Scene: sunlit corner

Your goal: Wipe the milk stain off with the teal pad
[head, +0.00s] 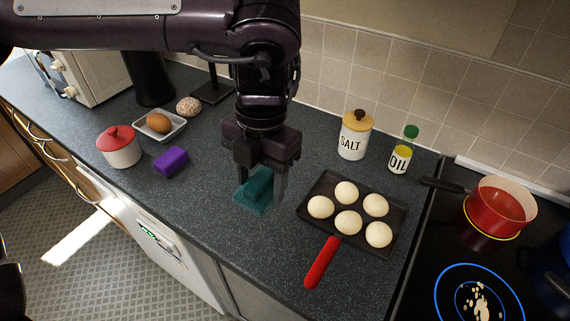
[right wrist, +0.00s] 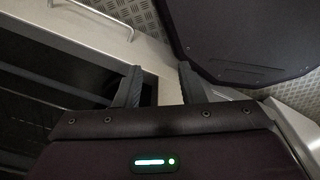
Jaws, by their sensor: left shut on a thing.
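The teal pad (head: 256,190) is between the fingers of my left gripper (head: 261,184), which is shut on it. It is at or just above the dark counter, left of the baking tray; I cannot tell whether it touches the counter. The milk stain (head: 482,302) shows as pale cream splotches inside a blue ring on the black cooktop, at the lower right of the head view, well apart from the pad. My right gripper (right wrist: 159,75) shows in the right wrist view with its fingers apart and nothing between them.
A black tray (head: 315,190) of pale buns with a red handle (head: 322,262) lies between pad and cooktop. A red pot (head: 497,212) stands on the cooktop. Salt jar (head: 354,138) and oil bottle (head: 401,153) stand behind. A purple block (head: 171,162) and red-lidded pot (head: 120,150) are left.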

